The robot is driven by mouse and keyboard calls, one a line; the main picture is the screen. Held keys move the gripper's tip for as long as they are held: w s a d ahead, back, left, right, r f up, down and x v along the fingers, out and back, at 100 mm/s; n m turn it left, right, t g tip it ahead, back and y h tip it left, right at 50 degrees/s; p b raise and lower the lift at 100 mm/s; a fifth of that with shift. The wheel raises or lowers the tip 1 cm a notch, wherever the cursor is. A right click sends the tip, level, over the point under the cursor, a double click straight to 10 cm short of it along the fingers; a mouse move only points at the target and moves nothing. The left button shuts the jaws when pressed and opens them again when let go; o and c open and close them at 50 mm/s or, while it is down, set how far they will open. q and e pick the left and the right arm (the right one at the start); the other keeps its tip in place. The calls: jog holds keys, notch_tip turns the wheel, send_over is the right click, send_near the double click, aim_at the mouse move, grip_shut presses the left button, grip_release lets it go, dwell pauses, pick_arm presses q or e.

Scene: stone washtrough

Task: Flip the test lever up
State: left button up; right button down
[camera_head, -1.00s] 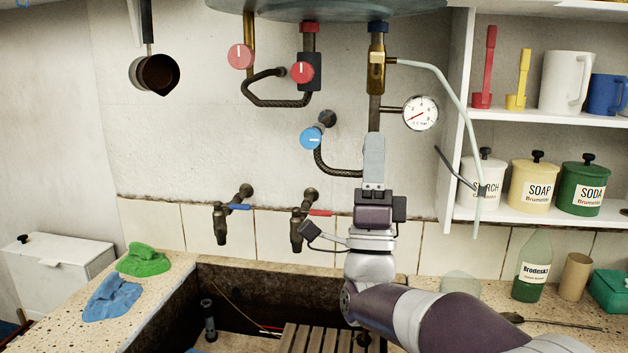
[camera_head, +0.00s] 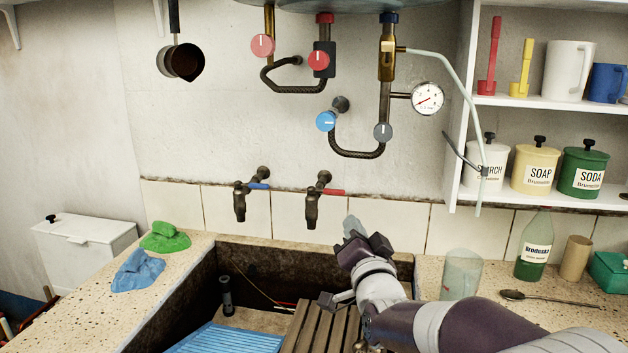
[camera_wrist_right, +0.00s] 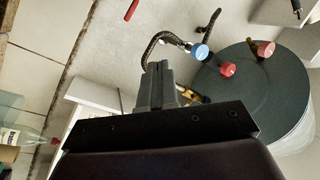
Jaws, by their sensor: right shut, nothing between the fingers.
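A brass valve (camera_head: 387,62) hangs under the boiler's blue collar, with a pale hose (camera_head: 445,68) leaving its right side. No part of it is clearly recognisable as the test lever at this size. A grey round knob (camera_head: 383,132) sits lower on the same pipe. My right gripper (camera_head: 353,226) is shut and empty, in front of the wall tiles, well below the valve and apart from it. Its closed fingers also show in the right wrist view (camera_wrist_right: 158,84), partly covering a brass fitting (camera_wrist_right: 192,98). My left gripper is not in view.
Red knobs (camera_head: 318,61), a blue knob (camera_head: 325,121) and a gauge (camera_head: 428,98) surround the pipes. Two taps (camera_head: 311,205) project below. A shelf (camera_head: 545,104) stands right. A glass (camera_head: 461,272) and bottle (camera_head: 534,250) stand on the counter beside my arm.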

jog(key=s+d+f+n+g, duration=0.1)
jog(key=s+f+n+g, duration=0.15)
jog(key=f, duration=0.35)
jog(key=s+f+n+g, duration=0.1)
jog(key=f+g, duration=0.3)
jog(key=f, duration=0.3)
jog(key=s+d+f+n+g+h, duration=0.1)
jog(key=s+d+f+g, duration=0.25)
jog(key=s+f, duration=0.4)
jog(key=s+d+f+n+g+h, duration=0.1)
jog(key=s+d+f+g, duration=0.3)
jog(key=s, duration=0.6)
jog(key=s+d+f+n+g+h, duration=0.1)
jog(key=s+d+f+n+g, duration=0.1)
jog(key=s+f+g, duration=0.5)
notch_tip(320, 180, up, 20)
jog(key=s+t+p, duration=0.1)
jog(key=t+p, duration=0.1)
jog(key=p, duration=1.5)
jog(key=shift+s+d+m+t+p, duration=0.25)
jog(key=shift+m+t+p, duration=0.05)
jog(key=shift+m, duration=0.15)
